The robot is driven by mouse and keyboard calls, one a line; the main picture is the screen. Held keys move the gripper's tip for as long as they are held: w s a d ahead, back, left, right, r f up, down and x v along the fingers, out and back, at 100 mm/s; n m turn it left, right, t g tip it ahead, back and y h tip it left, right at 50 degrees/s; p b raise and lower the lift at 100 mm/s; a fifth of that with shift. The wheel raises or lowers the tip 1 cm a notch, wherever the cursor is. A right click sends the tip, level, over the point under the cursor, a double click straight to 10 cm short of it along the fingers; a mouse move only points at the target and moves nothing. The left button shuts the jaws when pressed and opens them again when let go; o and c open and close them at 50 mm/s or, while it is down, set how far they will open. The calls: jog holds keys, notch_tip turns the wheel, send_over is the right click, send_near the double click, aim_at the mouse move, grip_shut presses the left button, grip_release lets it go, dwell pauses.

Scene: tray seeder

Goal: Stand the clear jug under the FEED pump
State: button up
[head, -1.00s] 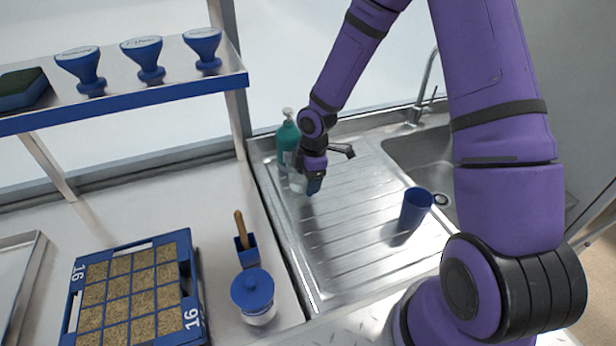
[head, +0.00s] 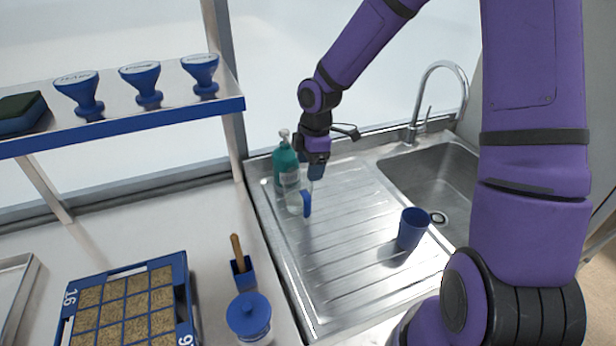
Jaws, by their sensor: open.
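The clear jug (head: 294,202) stands on the ribbed drainboard, close in front of a teal pump bottle (head: 286,163). Its blue handle (head: 307,204) is on its right side. My gripper (head: 316,176) is open and points down, just above the handle, and appears apart from it. Its fingers are small here and partly merge with the jug's rim. No FEED label is readable in this view, so I cannot tell which thing is the FEED pump.
A blue cup (head: 412,229) stands on the drainboard (head: 345,290), left of the sink (head: 455,185) and tap. A shelf (head: 130,118) with several blue stamps is at upper left. Below are a seed tray (head: 185,290), a lidded jar (head: 249,318) and a brush holder (head: 242,270).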

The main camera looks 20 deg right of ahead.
jog(key=s+d+r+m+t+h, duration=0.15)
jog(key=s+r+m, duration=0.3)
jog(key=r, duration=0.45)
jog(key=s+d+r+m+t+h, duration=0.1)
jog(key=s+d+r+m+h, duration=0.1)
jog(key=s+r+m, duration=0.35)
jog(key=s+d+r+m+t+y, duration=0.1)
jog(key=s+r+m, duration=0.2)
jog(key=s+r, duration=0.3)
jog(key=s+d+r+m+t+y, duration=0.1)
jog(key=s+r+m, duration=0.3)
jog(key=s, duration=0.6)
jog(key=shift+v, duration=1.05)
